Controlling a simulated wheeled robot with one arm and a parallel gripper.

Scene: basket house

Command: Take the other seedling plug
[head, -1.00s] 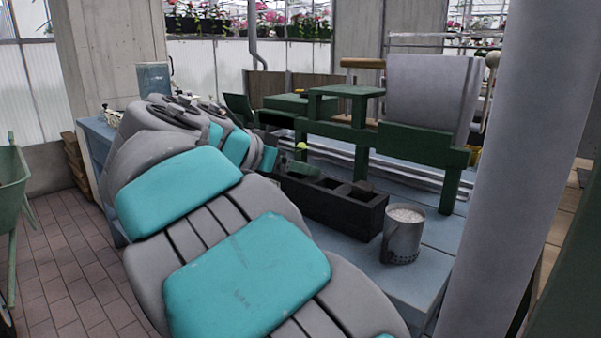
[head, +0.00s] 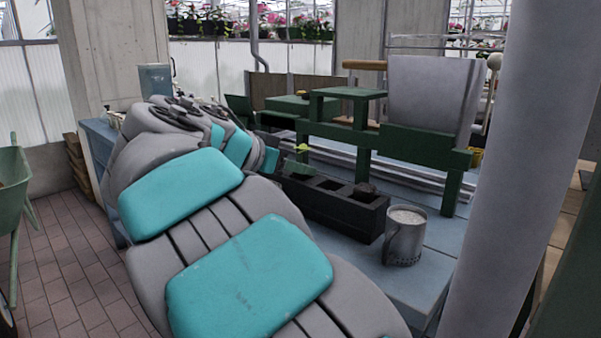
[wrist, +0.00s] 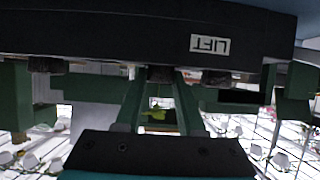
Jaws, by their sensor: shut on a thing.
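The black planter box (head: 330,205) with open cells stands on the blue-grey bench in the head view. A seedling plug (head: 302,148) with small yellow-green leaves shows at its far left end, right beside my gripper (head: 273,158). In the wrist view the leaves (wrist: 154,114) show between the two green fingers of my gripper (wrist: 160,82), which is shut on the plug. The plug's soil is mostly hidden. A dark lump (head: 366,189) sits in the near right cell; the middle cell looks empty. A black wall marked LIFT (wrist: 210,43) fills the wrist view's top.
A metal pot (head: 405,240) with white grains stands right of the planter. A green stand (head: 360,130) rises behind it. A pale column (head: 520,170) blocks the right side. A green wheelbarrow (head: 12,190) is at far left, with open brick floor between.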

